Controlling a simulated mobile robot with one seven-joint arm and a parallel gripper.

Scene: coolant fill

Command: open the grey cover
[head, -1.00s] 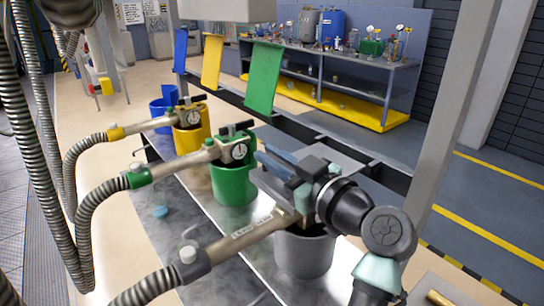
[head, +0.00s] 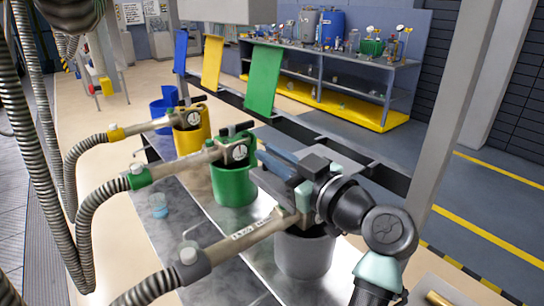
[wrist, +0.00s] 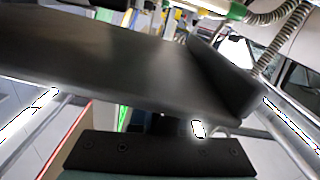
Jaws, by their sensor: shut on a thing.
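The grey cover (head: 345,158) shows only as a narrow grey strip behind my gripper, above the grey bucket (head: 303,258). My gripper (head: 284,172) is over that bucket and is shut on the cover; the contact itself is mostly hidden by the gripper body. In the wrist view a dark, blurred flat plate, likely the cover (wrist: 110,60), fills the upper middle close to the camera. Its exact tilt is hard to tell.
A grey-collared nozzle (head: 235,242) on a hose lies across the grey bucket, close to my gripper. The green cover (head: 264,78), yellow cover (head: 212,62) and blue cover (head: 180,50) stand raised. A post (head: 450,100) rises at the right.

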